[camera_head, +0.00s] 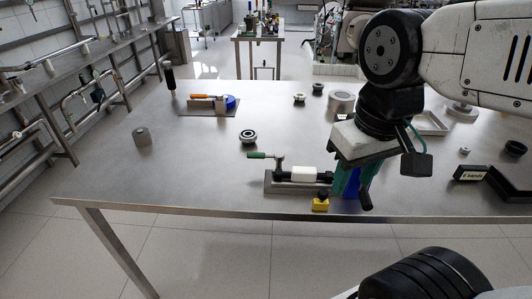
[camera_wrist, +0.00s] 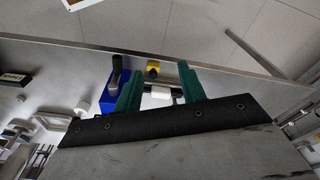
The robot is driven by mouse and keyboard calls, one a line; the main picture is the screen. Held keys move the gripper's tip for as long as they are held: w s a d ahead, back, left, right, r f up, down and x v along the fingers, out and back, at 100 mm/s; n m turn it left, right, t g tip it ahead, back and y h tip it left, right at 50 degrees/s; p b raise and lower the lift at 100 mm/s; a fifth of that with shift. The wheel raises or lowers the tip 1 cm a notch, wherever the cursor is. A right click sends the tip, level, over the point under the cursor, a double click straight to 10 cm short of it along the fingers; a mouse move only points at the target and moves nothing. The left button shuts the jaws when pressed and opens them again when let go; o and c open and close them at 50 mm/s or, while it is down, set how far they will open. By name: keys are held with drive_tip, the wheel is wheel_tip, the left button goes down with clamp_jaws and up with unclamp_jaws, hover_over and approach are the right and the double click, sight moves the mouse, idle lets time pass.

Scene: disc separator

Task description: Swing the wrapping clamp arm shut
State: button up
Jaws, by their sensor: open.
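A grey fixture (camera_head: 285,188) lies near the table's front edge and carries a white roll (camera_head: 305,174) and a green-handled crank (camera_head: 262,155). At its right end stands a blue block (camera_head: 352,184) with a black lever (camera_head: 365,200), which looks like the clamp arm; how far it is swung I cannot tell. My gripper (camera_wrist: 159,67) is open over this right end, its two green fingers apart. In the wrist view, the black lever (camera_wrist: 115,72) and blue block (camera_wrist: 104,100) are beside the left finger. The white roll (camera_wrist: 160,92) shows between the fingers. I see no clear contact.
A small yellow-and-black item (camera_head: 320,203) is at the fixture's front. The table's left front is clear.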

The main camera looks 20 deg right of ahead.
drive_tip(key=w+a+f+n+g, duration=0.1)
drive_tip(key=w+f+n, duration=0.2)
drive_tip(key=w, duration=0.7)
drive_tip(key=w+a+f+n+g, duration=0.1)
drive_tip(key=w+a+f+n, duration=0.1)
drive_tip(key=w, duration=0.9)
drive_tip(key=w+a+f+n+g, duration=0.1)
drive_tip(key=w+f+n, duration=0.3)
drive_tip(key=w, duration=0.6)
drive_tip(key=shift+w+a+f+n+g+y, duration=0.25)
drive_tip(key=shift+w+n+g+y, duration=0.05)
drive_tip(key=shift+n+g+y, duration=0.1)
drive_tip(key=f+n, duration=0.1)
drive_tip(key=f, duration=0.1)
drive_tip(key=f+n, duration=0.1)
drive_tip(key=f, duration=0.1)
drive_tip(key=w+a+f+n, duration=0.1)
drive_tip(key=f, duration=0.1)
drive_tip(key=shift+f+t, duration=0.1)
drive_tip(key=shift+t, duration=0.2)
clamp_jaws()
